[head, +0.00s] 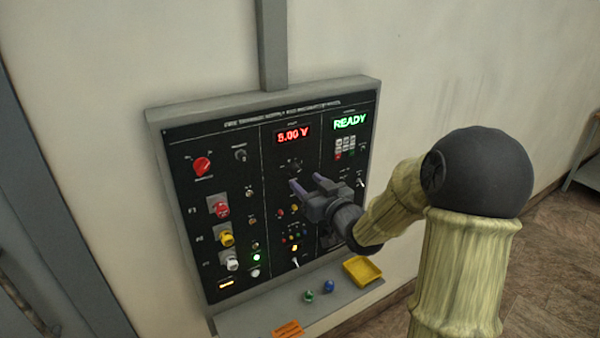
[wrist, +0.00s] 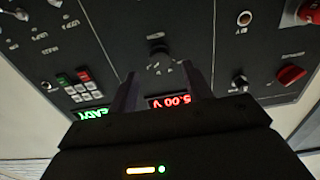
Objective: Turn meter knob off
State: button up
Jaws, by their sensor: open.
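The black meter knob (head: 294,165) is on the middle column of the dark panel, just below the red "5.00 V" meter display (head: 292,135). My gripper (head: 307,182) is open, its two fingers pointing at the panel a little below the knob in the head view. In the wrist view, which shows the panel upside down, the knob (wrist: 158,52) lies beyond and between the fingertips (wrist: 158,76), with nothing held. The display (wrist: 170,100) shows between the fingers there. I cannot tell the exact gap between fingertips and knob.
A red knob (head: 202,166) and coloured plugs are on the panel's left. A green "READY" display (head: 349,122) and keypad (head: 345,147) are on the right. Below, a ledge (head: 275,315) holds a yellow tray (head: 362,271) and green and blue pieces.

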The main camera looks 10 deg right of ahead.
aim_at(297, 173)
jog(key=p+x, duration=0.1)
jog(key=x, duration=0.3)
jog(key=shift+w+a, duration=0.1)
jog(key=shift+w, duration=0.1)
jog(key=c, duration=1)
